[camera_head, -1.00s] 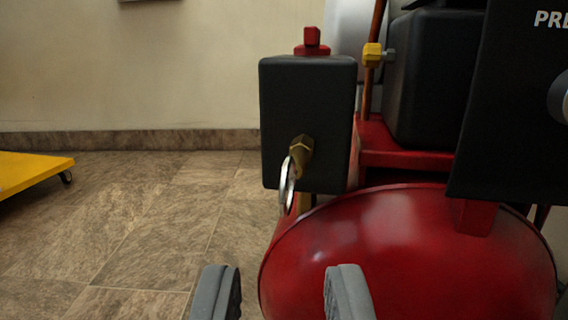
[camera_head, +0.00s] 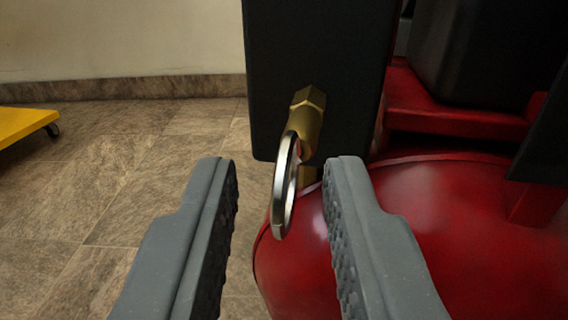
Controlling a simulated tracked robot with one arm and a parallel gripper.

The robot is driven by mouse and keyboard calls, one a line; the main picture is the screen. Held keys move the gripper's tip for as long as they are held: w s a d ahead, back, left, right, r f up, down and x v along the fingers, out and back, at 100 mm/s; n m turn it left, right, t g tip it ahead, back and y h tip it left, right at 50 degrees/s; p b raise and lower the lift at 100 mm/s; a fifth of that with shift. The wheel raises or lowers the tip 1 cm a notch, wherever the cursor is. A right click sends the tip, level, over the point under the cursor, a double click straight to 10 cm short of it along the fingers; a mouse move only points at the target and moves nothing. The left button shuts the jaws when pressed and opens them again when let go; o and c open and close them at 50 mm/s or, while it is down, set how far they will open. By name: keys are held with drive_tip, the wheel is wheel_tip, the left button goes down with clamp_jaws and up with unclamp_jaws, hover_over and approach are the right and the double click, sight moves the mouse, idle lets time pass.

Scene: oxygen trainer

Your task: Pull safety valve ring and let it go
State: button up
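The safety valve ring (camera_head: 284,190) is a silver metal ring hanging from a brass valve (camera_head: 309,115) on the front of a black box (camera_head: 320,60). My gripper (camera_head: 285,170) is open, with one grey finger on each side of the ring in the picture. The ring appears between the fingertips, and neither finger seems to touch it. I cannot tell how far the ring lies ahead of the fingertips in depth.
A red tank (camera_head: 440,230) fills the lower right, below the box. A black housing (camera_head: 480,55) stands on a red bracket (camera_head: 440,105) at the upper right. A yellow cart (camera_head: 22,124) is at the far left. Tiled floor (camera_head: 110,165) is clear on the left.

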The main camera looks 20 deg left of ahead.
clamp_jaws()
drive_tip(key=shift+s, duration=0.25)
drive_tip(key=shift+s+d+f+p, duration=0.15)
drive_tip(key=shift+s+p, duration=0.3)
drive_tip(key=shift+p, duration=0.25)
unclamp_jaws()
